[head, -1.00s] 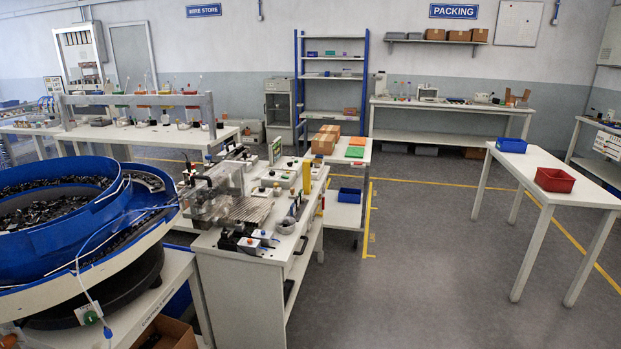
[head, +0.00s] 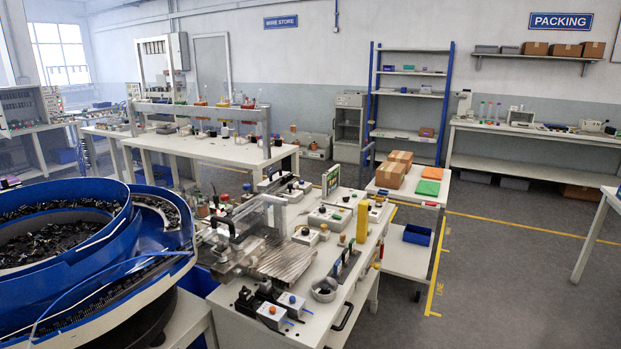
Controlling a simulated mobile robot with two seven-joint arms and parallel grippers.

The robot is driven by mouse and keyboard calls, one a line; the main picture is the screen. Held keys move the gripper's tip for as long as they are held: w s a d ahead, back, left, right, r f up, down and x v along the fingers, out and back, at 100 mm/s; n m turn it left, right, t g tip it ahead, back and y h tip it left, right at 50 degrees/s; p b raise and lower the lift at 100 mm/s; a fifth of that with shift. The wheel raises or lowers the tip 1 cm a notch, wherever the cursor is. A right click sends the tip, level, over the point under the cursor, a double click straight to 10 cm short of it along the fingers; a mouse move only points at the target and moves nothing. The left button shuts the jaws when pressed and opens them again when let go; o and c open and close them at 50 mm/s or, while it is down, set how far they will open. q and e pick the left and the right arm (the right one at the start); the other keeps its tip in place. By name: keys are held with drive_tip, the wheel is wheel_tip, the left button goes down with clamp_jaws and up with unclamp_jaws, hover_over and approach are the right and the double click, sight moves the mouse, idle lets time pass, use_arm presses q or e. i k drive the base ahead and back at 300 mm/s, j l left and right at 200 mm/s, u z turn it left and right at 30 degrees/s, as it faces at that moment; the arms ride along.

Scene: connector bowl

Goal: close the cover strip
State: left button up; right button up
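Neither of my grippers is in view. I cannot make out for sure which part is the cover strip. A bench station (head: 330,262) stands in the middle of the head view. On it is a fixture with a clear, box-like cover (head: 262,214) and a ribbed metal plate (head: 287,262) in front. A large blue bowl feeder (head: 75,262) full of small dark parts is at the left, close to the station. Whether any strip on it is open or closed is too small to tell.
A small cart with cardboard boxes (head: 396,170) and a blue bin (head: 417,235) stands behind the station at right. A white table (head: 607,205) shows at the right edge. Grey floor (head: 510,290) is open at the right. A long workbench (head: 200,150) stands behind.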

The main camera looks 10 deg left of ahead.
sight(260, 188)
drive_tip(key=i+l, duration=0.2)
drive_tip(key=i+l+u, duration=0.15)
drive_tip(key=l, duration=0.25)
drive_tip(key=i+l, duration=0.2)
drive_tip(key=l, duration=0.15)
drive_tip(key=i+l+u, duration=0.2)
drive_tip(key=i+l, duration=0.15)
drive_tip(key=l, duration=0.3)
drive_tip(key=i+l+u, duration=0.1)
drive_tip(key=i+l, duration=0.15)
drive_tip(key=l, duration=0.15)
drive_tip(key=i+l, duration=0.25)
drive_tip(key=l, duration=0.15)
drive_tip(key=u, duration=0.05)
